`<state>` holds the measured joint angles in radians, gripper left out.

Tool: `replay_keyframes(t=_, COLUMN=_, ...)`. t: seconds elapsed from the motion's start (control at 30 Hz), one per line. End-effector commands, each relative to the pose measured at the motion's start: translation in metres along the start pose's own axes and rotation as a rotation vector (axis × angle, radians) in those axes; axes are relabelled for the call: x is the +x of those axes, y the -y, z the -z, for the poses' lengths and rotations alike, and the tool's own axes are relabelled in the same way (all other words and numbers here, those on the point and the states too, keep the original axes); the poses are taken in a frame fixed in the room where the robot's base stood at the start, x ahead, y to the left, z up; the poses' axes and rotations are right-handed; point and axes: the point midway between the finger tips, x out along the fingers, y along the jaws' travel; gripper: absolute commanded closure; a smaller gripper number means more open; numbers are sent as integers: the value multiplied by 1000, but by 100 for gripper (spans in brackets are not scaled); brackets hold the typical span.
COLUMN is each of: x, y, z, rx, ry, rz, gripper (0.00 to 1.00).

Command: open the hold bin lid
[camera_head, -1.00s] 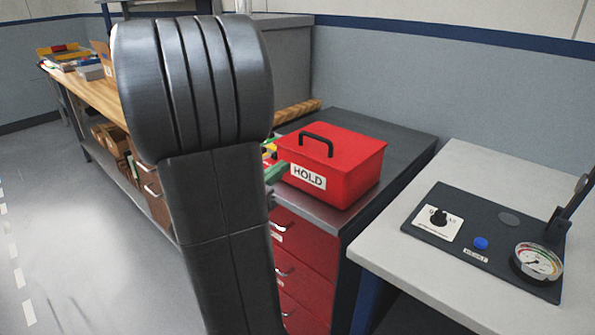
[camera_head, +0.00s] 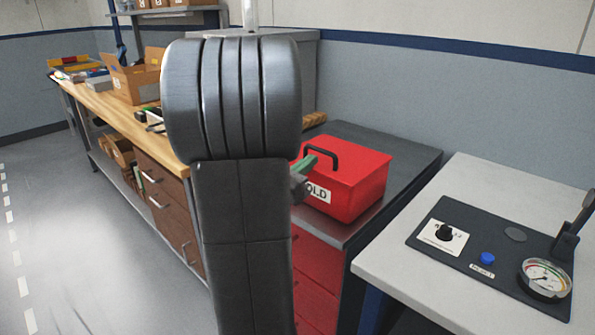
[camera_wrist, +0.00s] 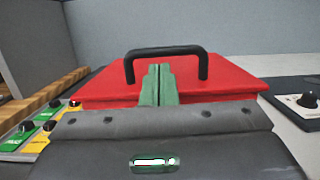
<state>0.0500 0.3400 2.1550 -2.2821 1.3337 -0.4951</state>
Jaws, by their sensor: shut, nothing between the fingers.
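The red hold bin (camera_head: 358,195) sits on a dark-topped cabinet, its white label partly hidden behind my arm. Its red lid (camera_head: 362,160) is closed. A black arched handle (camera_head: 322,152) stands on the lid. In the wrist view the handle (camera_wrist: 190,50) spans the upper middle and the lid (camera_wrist: 230,80) lies flat beneath it. My gripper (camera_wrist: 159,68) has its two green fingers together with nothing between them. They appear in front of the handle opening, just under its bar; I cannot tell whether they touch it. In the head view the gripper (camera_head: 312,160) is at the bin's front left.
A light table (camera_head: 390,255) to the right carries a dark panel (camera_head: 470,265) with a knob, blue button and gauge. A wooden workbench (camera_head: 110,105) with boxes runs along the left. Green and yellow pieces (camera_wrist: 40,125) lie left of the bin. A grey wall stands behind.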

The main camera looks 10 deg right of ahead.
Motion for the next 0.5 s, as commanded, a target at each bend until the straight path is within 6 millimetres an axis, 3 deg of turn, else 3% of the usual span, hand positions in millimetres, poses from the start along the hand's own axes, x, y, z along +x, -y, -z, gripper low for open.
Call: replay_keyframes(t=0.5, x=6, y=0, z=-1, rx=0, ry=-1, rz=0, gripper=100)
